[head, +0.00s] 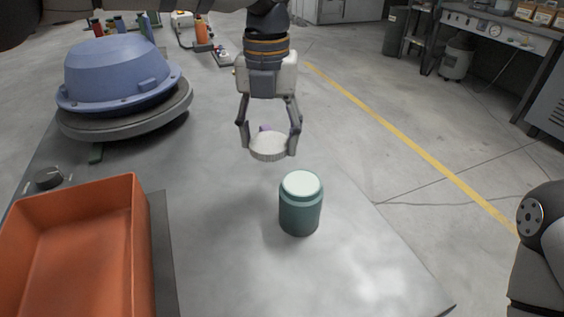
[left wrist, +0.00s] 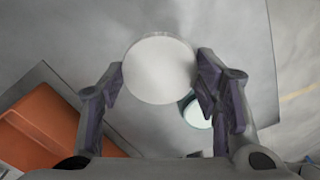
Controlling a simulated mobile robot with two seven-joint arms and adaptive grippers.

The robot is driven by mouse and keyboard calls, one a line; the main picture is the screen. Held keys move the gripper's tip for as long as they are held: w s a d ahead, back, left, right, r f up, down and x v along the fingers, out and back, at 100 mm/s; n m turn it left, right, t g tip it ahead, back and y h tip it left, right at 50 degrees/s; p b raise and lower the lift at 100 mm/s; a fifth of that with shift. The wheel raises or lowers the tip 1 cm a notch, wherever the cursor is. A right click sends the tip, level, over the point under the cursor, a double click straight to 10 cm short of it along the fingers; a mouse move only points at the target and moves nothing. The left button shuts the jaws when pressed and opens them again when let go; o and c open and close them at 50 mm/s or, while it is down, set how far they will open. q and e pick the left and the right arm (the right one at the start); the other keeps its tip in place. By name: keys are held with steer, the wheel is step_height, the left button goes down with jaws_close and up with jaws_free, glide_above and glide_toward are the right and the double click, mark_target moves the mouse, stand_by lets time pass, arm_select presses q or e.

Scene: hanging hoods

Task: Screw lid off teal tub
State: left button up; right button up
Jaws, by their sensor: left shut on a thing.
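The teal tub (head: 300,213) stands upright on the grey table, and its top shows a pale white surface without a lid on it. In the left wrist view the tub (left wrist: 196,112) is partly hidden behind a finger. My left gripper (head: 269,146) is shut on the white, ridged-edge lid (head: 268,152) and holds it above the table, behind and left of the tub, apart from it. The lid also shows between the fingers in the left wrist view (left wrist: 159,70). My right gripper is out of view; only part of my right arm shows at the right edge.
An orange bin (head: 140,240) stands at the front left of the table. A blue domed thing on a grey round base (head: 120,125) is at the back left. A black knob (head: 47,177) is near the left edge. The table around the tub is clear.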

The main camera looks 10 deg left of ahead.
mark_target(271, 190)
arm_select(q)
step_height(271, 190, down, 10)
steer(key=shift+r, duration=0.1)
steer(key=shift+f, duration=0.2)
steer(key=o, duration=1.3)
